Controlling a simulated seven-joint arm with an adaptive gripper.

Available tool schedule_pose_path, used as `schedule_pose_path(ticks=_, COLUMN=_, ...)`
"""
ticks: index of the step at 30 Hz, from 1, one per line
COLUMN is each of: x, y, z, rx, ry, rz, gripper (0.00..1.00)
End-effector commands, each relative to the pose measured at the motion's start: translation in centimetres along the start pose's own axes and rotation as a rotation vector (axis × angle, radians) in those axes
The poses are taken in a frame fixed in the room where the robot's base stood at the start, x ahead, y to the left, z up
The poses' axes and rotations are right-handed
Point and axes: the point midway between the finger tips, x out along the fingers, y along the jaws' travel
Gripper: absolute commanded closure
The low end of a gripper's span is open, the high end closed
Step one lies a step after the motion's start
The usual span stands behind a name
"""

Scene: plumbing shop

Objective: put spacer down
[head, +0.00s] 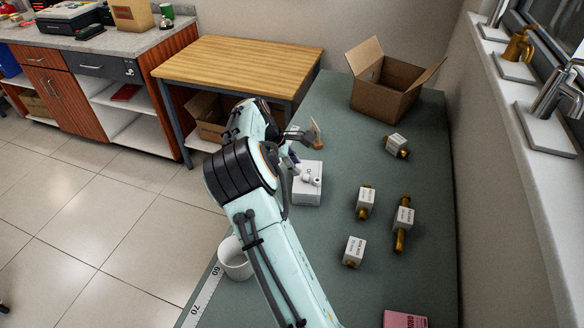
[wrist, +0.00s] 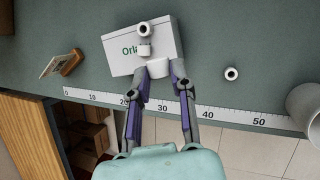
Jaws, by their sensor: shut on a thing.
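My gripper (wrist: 158,76) is shut on a white round spacer (wrist: 158,68), held between the fingertips at the near edge of a white box (wrist: 113,53) with "Orla" lettering. I cannot tell whether the spacer touches the box. Two other small white round pieces (wrist: 145,30) show over the box top, close beyond the held one. A separate white ring with a dark hole (wrist: 231,73) lies on the green bench to the right. In the head view the white box (head: 306,196) shows beside my arm, which hides most of my gripper.
A white cup (head: 235,258) stands by the measuring strip (wrist: 208,111) along the bench edge. A wooden card stand (wrist: 71,62) is left of the box. Several brass fittings with white labels (head: 365,201) lie to the right. An open cardboard box (head: 384,99) stands at the back.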

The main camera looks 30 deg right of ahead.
Motion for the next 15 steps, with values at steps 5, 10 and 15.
schedule_pose_path(ticks=5, x=-2.0, y=-3.5, z=1.6, rx=-0.003, ry=0.002, rz=-0.001, gripper=0.91)
schedule_pose_path(ticks=10, x=-3.5, y=-6.0, z=2.8, rx=-0.003, ry=0.002, rz=-0.001, gripper=0.91)
schedule_pose_path(ticks=15, x=-4.2, y=-7.1, z=3.5, rx=-0.067, ry=0.016, rz=0.002, gripper=0.91)
